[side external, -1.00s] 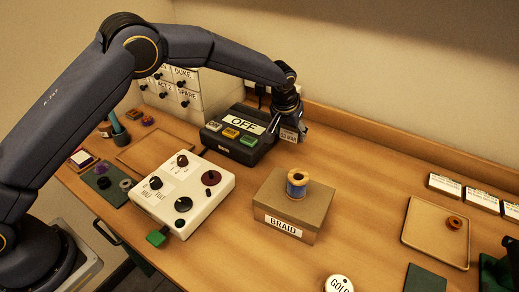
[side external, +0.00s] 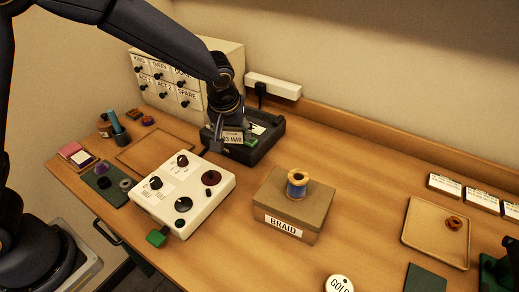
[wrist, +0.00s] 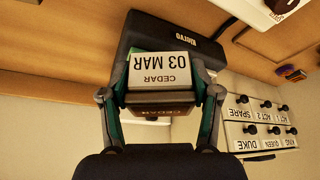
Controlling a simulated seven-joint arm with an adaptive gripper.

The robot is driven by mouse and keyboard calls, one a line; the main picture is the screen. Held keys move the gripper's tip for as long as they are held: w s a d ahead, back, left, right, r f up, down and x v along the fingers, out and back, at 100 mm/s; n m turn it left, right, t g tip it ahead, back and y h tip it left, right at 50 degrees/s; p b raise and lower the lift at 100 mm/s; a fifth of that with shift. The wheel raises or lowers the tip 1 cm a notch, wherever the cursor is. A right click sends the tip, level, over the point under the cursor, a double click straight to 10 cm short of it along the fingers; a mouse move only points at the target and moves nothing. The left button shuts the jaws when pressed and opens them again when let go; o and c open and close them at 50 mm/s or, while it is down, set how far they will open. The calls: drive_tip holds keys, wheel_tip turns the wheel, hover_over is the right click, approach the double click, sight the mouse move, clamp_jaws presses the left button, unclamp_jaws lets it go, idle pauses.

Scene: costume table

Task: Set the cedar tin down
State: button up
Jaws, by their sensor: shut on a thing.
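The cedar tin (wrist: 157,70), a small box with a white label reading CEDAR 03 MAR, sits between the two fingers of my gripper (wrist: 163,80) in the wrist view. My gripper is shut on it. In the side view my gripper (side external: 229,125) points down and the tin's label (side external: 232,138) shows at its fingertips. The tin overlaps the left part of the black device (side external: 266,143) there. Whether it touches the device or hangs above it, I cannot tell. The tin's underside is hidden.
A white control box (side external: 182,195) with knobs stands in front. A cardboard box (side external: 292,210) labelled BRAID, with a blue spool (side external: 297,184) on top, is to the right. A drawer cabinet (side external: 187,75) stands behind. An empty wooden tray (side external: 150,153) lies left. Bare table lies right of the BRAID box.

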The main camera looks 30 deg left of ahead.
drive_tip(key=s+a+r+n+g+y, duration=0.25)
drive_tip(key=s+a+n, duration=0.6)
drive_tip(key=a, duration=0.65)
drive_tip(key=s+a+n+g, duration=0.15)
drive_tip(key=s+a, duration=0.25)
drive_tip(key=s, duration=0.4)
drive_tip(key=s+a+n, duration=0.3)
drive_tip(key=s+a, duration=0.2)
drive_tip(key=s, duration=0.3)
hover_over(135, 154)
drive_tip(key=d, duration=0.2)
drive_tip(key=f, duration=0.9)
drive_tip(key=shift+s+a+f, duration=0.15)
drive_tip(key=shift+a+f, duration=0.05)
drive_tip(key=shift+f, duration=1.9)
